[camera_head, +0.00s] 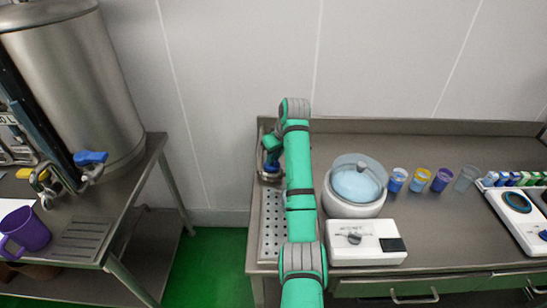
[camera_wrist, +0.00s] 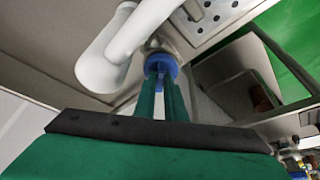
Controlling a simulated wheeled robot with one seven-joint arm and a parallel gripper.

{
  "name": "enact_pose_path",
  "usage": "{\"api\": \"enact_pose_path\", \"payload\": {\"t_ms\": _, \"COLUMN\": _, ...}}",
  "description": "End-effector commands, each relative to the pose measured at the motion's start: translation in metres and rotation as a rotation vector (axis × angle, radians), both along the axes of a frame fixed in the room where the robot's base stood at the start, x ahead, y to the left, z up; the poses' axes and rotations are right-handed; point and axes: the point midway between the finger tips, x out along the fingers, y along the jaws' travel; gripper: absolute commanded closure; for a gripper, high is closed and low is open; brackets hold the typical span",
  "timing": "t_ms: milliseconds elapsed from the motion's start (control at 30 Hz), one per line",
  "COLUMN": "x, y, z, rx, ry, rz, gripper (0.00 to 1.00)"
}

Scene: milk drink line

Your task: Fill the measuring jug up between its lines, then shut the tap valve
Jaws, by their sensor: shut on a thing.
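My gripper (camera_wrist: 163,88) is shut on a round blue knob (camera_wrist: 161,64), seen between the green fingers in the wrist view. A thick white curved pipe (camera_wrist: 100,68) is beside the knob. In the head view my gripper (camera_head: 271,158) is at the back left corner of the right counter, and my arm hides much of that spot. A purple jug with a handle (camera_head: 27,229) stands on the left table; no lines are readable on it. A steel tank (camera_head: 75,85) there has a tap with a blue handle (camera_head: 91,157). I cannot tell the water level anywhere.
A perforated drain tray (camera_head: 270,225) lies on the counter's left side, partly behind my arm. A lidded white pot (camera_head: 355,208) and a white scale-like box (camera_head: 366,243) stand right of my arm. Several cups (camera_head: 420,180) line up beyond. Green floor (camera_head: 210,265) separates the tables.

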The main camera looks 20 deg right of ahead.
Motion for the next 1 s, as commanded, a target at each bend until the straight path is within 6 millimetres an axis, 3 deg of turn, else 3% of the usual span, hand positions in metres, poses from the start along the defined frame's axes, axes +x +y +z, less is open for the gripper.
{"api": "enact_pose_path", "payload": {"t_ms": 533, "x": 0.0017, "y": 0.0061, "z": 0.0019, "rx": 0.000, "ry": -0.007, "rz": -0.460, "gripper": 1.00}}
{"api": "enact_pose_path", "payload": {"t_ms": 1000, "x": 0.0022, "y": 0.0064, "z": 0.0026, "rx": 0.001, "ry": -0.009, "rz": -0.647, "gripper": 1.00}}
